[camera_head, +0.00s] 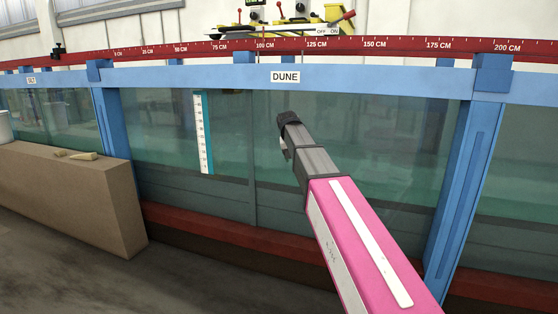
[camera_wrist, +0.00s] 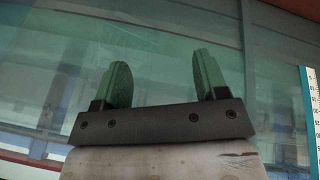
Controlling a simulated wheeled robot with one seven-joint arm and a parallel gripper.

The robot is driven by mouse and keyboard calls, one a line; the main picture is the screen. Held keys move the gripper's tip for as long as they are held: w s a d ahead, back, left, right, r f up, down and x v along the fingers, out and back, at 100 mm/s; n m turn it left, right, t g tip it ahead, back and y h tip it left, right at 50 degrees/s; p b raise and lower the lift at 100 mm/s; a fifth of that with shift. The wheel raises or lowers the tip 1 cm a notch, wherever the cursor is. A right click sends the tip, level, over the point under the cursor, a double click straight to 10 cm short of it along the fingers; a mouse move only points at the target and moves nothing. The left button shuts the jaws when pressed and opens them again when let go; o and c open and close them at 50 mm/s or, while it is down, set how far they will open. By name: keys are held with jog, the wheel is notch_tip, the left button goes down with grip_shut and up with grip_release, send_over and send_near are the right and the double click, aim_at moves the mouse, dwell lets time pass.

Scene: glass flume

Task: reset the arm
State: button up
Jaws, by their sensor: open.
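My arm reaches up in front of the glass flume (camera_head: 370,160) in the head view, with a pink link nearest the camera and a grey wrist beyond it. My gripper (camera_head: 285,143) is at the far end of the wrist, in front of the pane under the DUNE label (camera_head: 285,77). Its fingers are hard to make out there. In the wrist view my gripper (camera_wrist: 161,80) shows two green finger pads standing wide apart with nothing between them. Glass and blue frame parts lie behind them.
A white and teal scale (camera_head: 204,132) is on the glass left of my gripper, and at the right edge of the wrist view (camera_wrist: 312,110). A blue post (camera_head: 466,180) stands right of my arm. A brown block (camera_head: 70,195) with small pieces on top stands at the left.

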jog(key=s+d+f+g+y, duration=0.1)
jog(key=s+d+f, duration=0.3)
jog(key=s+f, duration=0.5)
jog(key=s+d+f+g, duration=0.1)
jog(key=s+d+f, duration=0.3)
jog(key=f, duration=0.8)
jog(key=s+d+f+g, duration=0.1)
jog(key=s+d+f, duration=0.1)
jog(key=s+f, duration=0.5)
jog(key=s+d+f+y, duration=0.1)
jog(key=s+d+f, duration=0.1)
jog(key=s+f, duration=0.5)
jog(key=s, duration=0.4)
jog(key=shift+f+g+y, duration=0.25)
jog(key=shift+g+y, duration=0.05)
jog(key=shift+g, duration=0.1)
